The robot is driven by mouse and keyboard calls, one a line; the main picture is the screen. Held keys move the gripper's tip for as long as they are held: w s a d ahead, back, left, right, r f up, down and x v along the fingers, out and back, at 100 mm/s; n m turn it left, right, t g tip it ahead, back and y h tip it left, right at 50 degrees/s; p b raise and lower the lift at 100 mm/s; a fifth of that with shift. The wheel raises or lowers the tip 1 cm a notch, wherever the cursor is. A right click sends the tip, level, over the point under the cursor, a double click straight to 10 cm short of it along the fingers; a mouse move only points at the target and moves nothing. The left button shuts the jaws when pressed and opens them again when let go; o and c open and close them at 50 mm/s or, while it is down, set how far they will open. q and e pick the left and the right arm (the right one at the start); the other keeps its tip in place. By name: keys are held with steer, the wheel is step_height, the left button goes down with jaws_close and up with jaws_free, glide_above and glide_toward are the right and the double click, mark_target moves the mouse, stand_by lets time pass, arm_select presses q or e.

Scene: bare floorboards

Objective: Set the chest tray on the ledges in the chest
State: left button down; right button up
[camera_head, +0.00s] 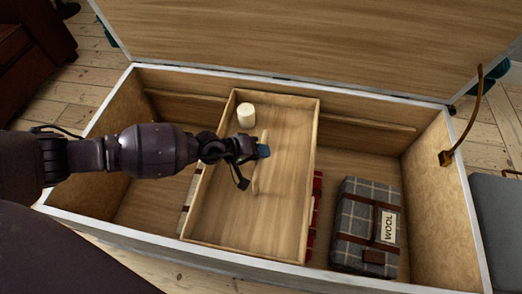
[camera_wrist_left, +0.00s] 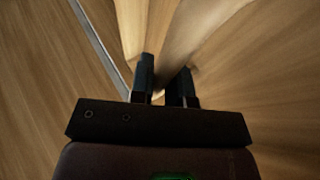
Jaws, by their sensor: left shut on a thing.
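The chest tray (camera_head: 215,215) is a shallow wooden box inside the open chest (camera_head: 130,165), left of its middle, with its long sides running front to back. A raised wooden handle (camera_head: 256,181) stands along its middle. My left gripper (camera_head: 263,151) is shut on this handle; in the left wrist view its fingers (camera_wrist_left: 165,78) close at a blurred pale wooden piece. A ledge (camera_head: 370,123) runs along the chest's back inner wall and meets the tray's far end. I cannot tell whether the tray rests on it. The front ledge is hidden. My right gripper is not in view.
A white candle (camera_head: 246,115) stands in the tray's far left corner. A grey checked wool blanket (camera_head: 355,225) lies on the chest floor at right. A red cloth (camera_head: 314,205) shows beside the tray. The raised lid (camera_head: 300,40) stands behind; a brass stay (camera_head: 470,120) is at right.

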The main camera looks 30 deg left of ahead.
arm_select(q)
steer(key=shift+w, duration=0.1)
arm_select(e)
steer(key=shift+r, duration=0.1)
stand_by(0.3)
arm_select(q)
steer(key=c, duration=1)
jaws_free()
steer(key=shift+s+f, duration=0.2)
steer(key=shift+f, duration=0.05)
steer(key=shift+s+a+r, duration=0.15)
steer(key=shift+a+r, duration=0.15)
steer(key=shift+r, duration=0.05)
steer(key=p+v, duration=0.2)
steer(key=v, duration=0.8)
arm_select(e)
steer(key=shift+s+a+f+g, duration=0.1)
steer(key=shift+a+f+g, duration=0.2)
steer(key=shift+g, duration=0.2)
arm_select(q)
steer(key=shift+r, duration=0.1)
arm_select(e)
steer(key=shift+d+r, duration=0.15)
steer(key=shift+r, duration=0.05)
